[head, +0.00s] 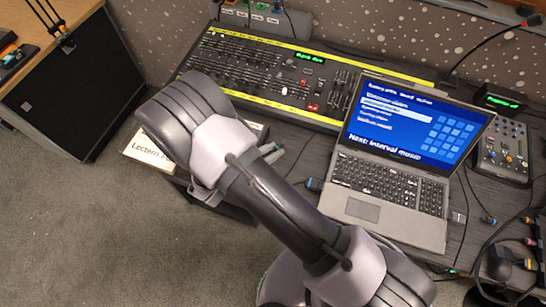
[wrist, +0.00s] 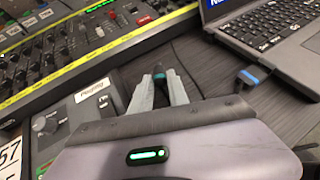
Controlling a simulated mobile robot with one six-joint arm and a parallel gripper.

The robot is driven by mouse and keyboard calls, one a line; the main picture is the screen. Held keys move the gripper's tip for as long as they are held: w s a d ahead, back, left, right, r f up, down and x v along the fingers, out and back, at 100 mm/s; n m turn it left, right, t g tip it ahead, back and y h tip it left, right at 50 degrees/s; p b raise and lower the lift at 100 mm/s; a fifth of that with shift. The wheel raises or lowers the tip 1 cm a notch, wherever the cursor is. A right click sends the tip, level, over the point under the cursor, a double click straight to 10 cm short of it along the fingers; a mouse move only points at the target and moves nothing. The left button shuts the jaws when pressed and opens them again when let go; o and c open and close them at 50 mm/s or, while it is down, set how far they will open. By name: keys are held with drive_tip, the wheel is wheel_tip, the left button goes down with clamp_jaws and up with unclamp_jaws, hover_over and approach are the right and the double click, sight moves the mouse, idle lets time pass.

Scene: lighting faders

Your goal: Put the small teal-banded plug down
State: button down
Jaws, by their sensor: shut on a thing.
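The small teal-banded plug (wrist: 159,76) shows between the fingertips of my gripper (wrist: 159,88) in the wrist view, a dark piece with a teal band. The fingers are shut on it, and they hide its lower part. I cannot tell whether the plug touches the desk surface.
The laptop (head: 390,187) is to the right, with a blue-marked plug (wrist: 249,78) at its left side. The yellow-edged lighting desk (head: 290,75) lies behind. A grey box with a knob (wrist: 58,125) is left of my gripper. Bare desk (wrist: 190,55) shows beyond the fingertips.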

wheel_tip(320, 180, down, 4)
drive_tip(key=shift+r+b, duration=0.25)
drive_tip(key=shift+b, duration=0.45)
drive_tip(key=shift+r, duration=0.1)
